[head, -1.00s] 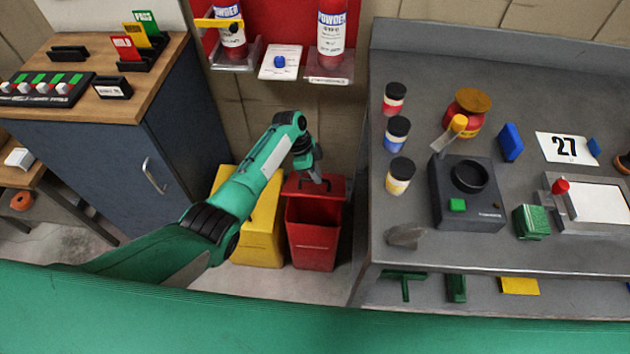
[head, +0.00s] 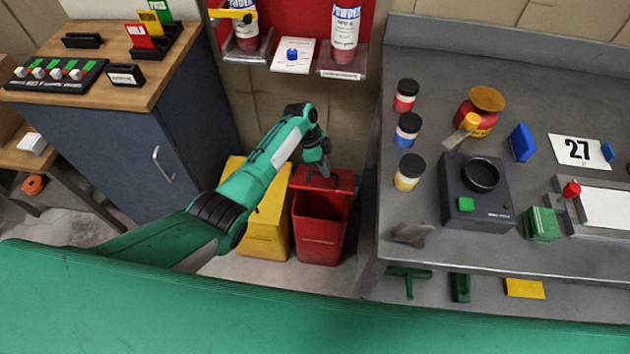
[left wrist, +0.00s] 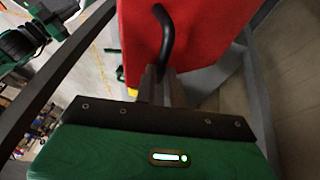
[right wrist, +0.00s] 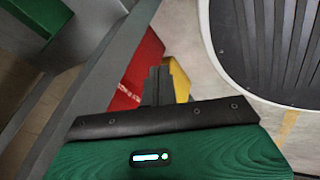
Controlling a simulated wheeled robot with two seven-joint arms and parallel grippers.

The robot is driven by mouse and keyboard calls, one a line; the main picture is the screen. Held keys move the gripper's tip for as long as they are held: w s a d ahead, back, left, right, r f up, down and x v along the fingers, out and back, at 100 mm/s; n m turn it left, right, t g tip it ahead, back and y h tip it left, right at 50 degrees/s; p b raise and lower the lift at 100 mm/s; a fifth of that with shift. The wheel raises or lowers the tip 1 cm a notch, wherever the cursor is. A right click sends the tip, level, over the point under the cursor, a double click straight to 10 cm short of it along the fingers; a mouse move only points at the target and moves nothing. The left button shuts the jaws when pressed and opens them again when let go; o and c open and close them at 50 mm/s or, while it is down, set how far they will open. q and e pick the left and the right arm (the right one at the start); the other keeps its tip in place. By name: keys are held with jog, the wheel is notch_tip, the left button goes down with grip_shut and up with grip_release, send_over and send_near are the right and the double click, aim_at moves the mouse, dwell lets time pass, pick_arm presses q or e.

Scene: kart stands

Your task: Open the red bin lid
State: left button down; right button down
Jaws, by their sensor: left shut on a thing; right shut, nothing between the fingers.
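The red bin (head: 320,240) stands on the floor between the yellow bin and the grey workbench. Its red lid (head: 345,181) is raised at the back, and the dark inside of the bin shows in front of it. My left gripper (head: 322,172) is at the lid. In the left wrist view its fingers (left wrist: 160,84) are shut on the black lid handle (left wrist: 165,38), against the red lid face. In the right wrist view my right gripper (right wrist: 160,84) is shut and empty, with red and yellow bin surfaces beyond it. The right arm is out of the head view.
The yellow bin (head: 268,220) stands close on the left, beside a blue cabinet (head: 185,150). The workbench (head: 445,65), with jars and a black device (head: 475,200), borders the red bin on the right. A shelf with powder bottles (head: 345,35) hangs above.

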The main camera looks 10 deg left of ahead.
pick_arm(q)
jog(key=shift+f, duration=0.2)
pick_arm(e)
jog(key=w+a+r+n+t+y, duration=0.2)
jog(key=w+a+r+n, duration=0.3)
jog(key=a+r+n, duration=0.4)
pick_arm(q)
jog(key=shift+a, duration=0.1)
pick_arm(e)
jog(key=n+t+h, duration=0.4)
jog(key=n+t, duration=0.2)
jog(key=n, duration=0.7)
send_near(314, 186)
jog(key=r, duration=0.2)
jog(key=x, duration=0.9)
jog(key=shift+w+f, duration=0.25)
jog(key=shift+w, duration=0.05)
